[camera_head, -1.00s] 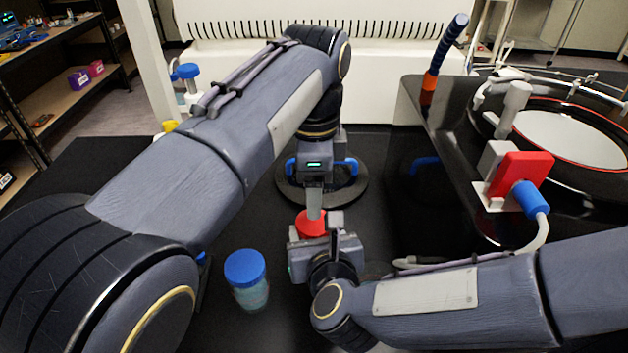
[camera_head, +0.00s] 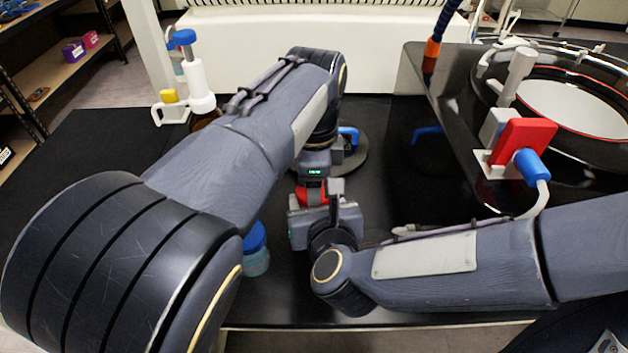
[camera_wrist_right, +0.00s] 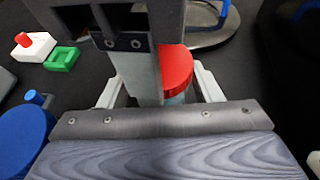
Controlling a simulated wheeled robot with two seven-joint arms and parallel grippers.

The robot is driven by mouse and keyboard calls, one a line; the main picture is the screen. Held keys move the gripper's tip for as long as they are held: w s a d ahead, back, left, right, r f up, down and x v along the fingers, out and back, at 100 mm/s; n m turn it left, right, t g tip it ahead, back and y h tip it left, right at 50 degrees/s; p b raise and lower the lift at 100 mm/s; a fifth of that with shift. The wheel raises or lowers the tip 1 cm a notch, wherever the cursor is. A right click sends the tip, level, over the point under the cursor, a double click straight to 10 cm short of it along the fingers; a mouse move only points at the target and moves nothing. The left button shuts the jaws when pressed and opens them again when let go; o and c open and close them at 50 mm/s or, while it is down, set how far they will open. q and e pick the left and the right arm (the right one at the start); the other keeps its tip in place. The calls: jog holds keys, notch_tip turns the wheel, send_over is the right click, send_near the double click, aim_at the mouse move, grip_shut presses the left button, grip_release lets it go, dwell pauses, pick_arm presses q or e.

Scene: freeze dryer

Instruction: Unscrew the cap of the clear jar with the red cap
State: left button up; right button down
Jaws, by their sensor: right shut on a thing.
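The clear jar's red cap (camera_head: 312,193) shows between my two grippers in the head view, and again in the right wrist view (camera_wrist_right: 177,68). A small part of the clear jar (camera_wrist_right: 176,100) shows below the cap; the rest is hidden. My right gripper (camera_head: 316,222) is shut on the jar, its pale fingers (camera_wrist_right: 160,90) on either side below the cap. My left gripper (camera_head: 322,180) reaches down from above at the cap. One of its grey fingers stands in front of the cap in the wrist view. Its other finger and its grip on the cap are hidden.
A blue-capped jar (camera_head: 256,252) stands just left of my grippers, partly behind my left arm. A round black base (camera_head: 352,160) with blue parts is behind them. A white pump-like bottle (camera_head: 197,85) stands back left. The dark machine (camera_head: 460,90) with a red block stands right.

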pick_arm(q)
jog(key=c, duration=0.3)
jog(key=n, duration=0.6)
jog(key=shift+n, duration=0.4)
jog(key=shift+c, duration=0.3)
jog(key=o, duration=1.1)
jog(key=shift+r, duration=2.3)
pick_arm(e)
jog(key=shift+c, duration=1.9)
grip_release()
